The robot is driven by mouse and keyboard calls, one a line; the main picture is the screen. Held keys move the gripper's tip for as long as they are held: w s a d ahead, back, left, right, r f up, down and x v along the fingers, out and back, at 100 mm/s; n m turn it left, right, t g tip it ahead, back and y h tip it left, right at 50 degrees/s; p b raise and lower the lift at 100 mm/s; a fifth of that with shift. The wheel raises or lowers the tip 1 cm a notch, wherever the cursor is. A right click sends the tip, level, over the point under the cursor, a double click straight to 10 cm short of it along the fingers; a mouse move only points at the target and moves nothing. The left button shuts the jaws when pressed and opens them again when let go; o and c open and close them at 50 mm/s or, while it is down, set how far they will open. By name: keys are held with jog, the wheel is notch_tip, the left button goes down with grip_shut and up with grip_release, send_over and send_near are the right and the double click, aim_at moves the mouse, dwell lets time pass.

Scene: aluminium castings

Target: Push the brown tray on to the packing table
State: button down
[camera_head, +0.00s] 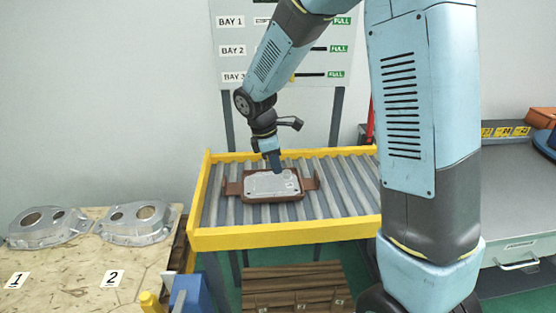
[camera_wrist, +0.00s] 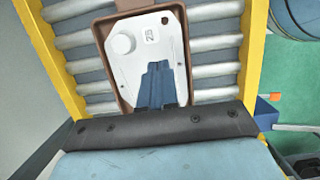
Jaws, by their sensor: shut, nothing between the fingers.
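The brown tray (camera_head: 311,184) lies on the roller conveyor (camera_head: 225,211) and holds a flat silvery casting (camera_head: 262,186). My gripper (camera_head: 277,171) is shut and empty, pointing down over the right part of the casting in the head view. Its blue fingers (camera_wrist: 158,70) cover part of the casting in the wrist view. I cannot tell whether the fingertips touch it. I cannot tell which surface is the packing table.
A yellow frame (camera_head: 290,235) edges the conveyor. A wooden table (camera_head: 65,275) at left carries two castings by marks 1 and 2. A grey bench (camera_head: 525,250) stands at right, partly behind my arm. A board with bay labels (camera_head: 232,50) stands behind.

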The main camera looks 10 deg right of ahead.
aim_at(297, 187)
jog(key=x, duration=0.6)
jog(key=shift+s+f, duration=0.1)
jog(key=shift+f, duration=0.05)
jog(key=d, duration=0.2)
jog(key=shift+d, duration=1.05)
